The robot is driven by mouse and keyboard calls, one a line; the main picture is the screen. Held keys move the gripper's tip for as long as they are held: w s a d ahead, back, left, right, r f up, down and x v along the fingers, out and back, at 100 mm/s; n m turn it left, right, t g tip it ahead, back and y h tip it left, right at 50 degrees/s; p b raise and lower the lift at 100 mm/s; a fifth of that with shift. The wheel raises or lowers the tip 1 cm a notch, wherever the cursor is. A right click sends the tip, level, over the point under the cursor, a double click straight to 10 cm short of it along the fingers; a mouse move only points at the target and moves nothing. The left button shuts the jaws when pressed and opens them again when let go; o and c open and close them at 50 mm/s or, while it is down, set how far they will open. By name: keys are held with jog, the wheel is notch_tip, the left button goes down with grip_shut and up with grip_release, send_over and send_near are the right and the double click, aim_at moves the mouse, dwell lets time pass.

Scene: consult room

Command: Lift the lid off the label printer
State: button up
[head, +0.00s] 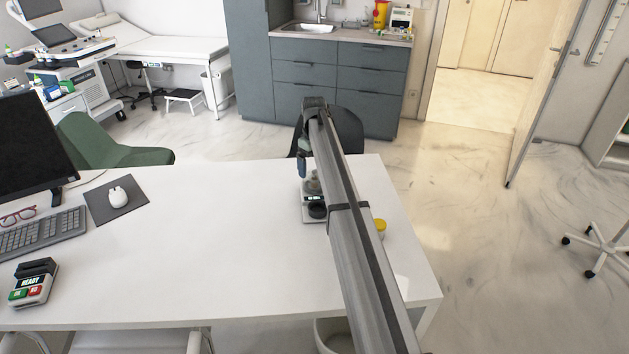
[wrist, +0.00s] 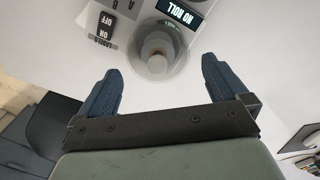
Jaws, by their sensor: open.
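The label printer (head: 308,214) is a small pale device on the white desk, partly hidden by my arm in the head view. In the wrist view its white top (wrist: 215,35) carries a dark display reading "NO ROLL" and a dark switch marked ON and OFF. A round grey lid (wrist: 174,65) with a paler knob (wrist: 157,45) sits on the printer; it also shows in the head view (head: 313,187). My gripper (wrist: 161,68) is open and empty. Its fingers are to either side of the lid in the picture, apart from it; the height gap is unclear.
A yellow-capped jar (head: 380,225) stands right of my arm on the desk (head: 200,250). A second device (head: 34,283) reading "READY", a keyboard (head: 40,232), glasses, a mouse (head: 117,196) and a monitor are at left. The desk's middle is clear. A dark chair (head: 346,135) stands behind.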

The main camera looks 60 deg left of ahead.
aim_at(315, 174)
jog(key=shift+w+f, duration=0.15)
jog(key=shift+f, duration=3.25)
jog(key=c, duration=0.7)
jog(key=shift+o, duration=0.2)
notch_tip(315, 174, up, 10)
jog(key=shift+m, duration=0.3)
